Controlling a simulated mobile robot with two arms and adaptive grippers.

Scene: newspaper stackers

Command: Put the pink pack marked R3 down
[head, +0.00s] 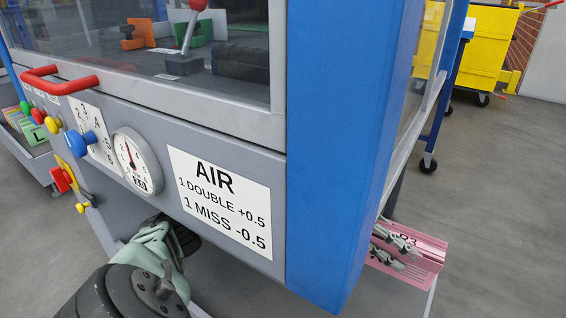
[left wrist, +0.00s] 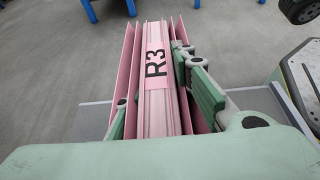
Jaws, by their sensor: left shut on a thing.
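The pink pack marked R3 (head: 425,252) is at the lower right of the head view, just beyond the blue post. In the left wrist view the pack (left wrist: 155,85) stands between the green finger pads, its R3 label facing the camera. My left gripper (head: 393,247) is shut on the pack; it also shows in the left wrist view (left wrist: 160,110). Thin pink upright plates flank the pack's middle. The post hides part of my left arm. The pack's underside is hidden, so I cannot tell whether it touches anything below. My right gripper is not in view.
A grey machine panel with an AIR sign (head: 220,200), a gauge (head: 136,160) and a red handle (head: 60,80) fills the left. The blue post (head: 340,150) stands close to my arm. A grey flat surface (left wrist: 92,122) lies below the pack. Floor at right is open; a yellow bin (head: 480,45) stands behind.

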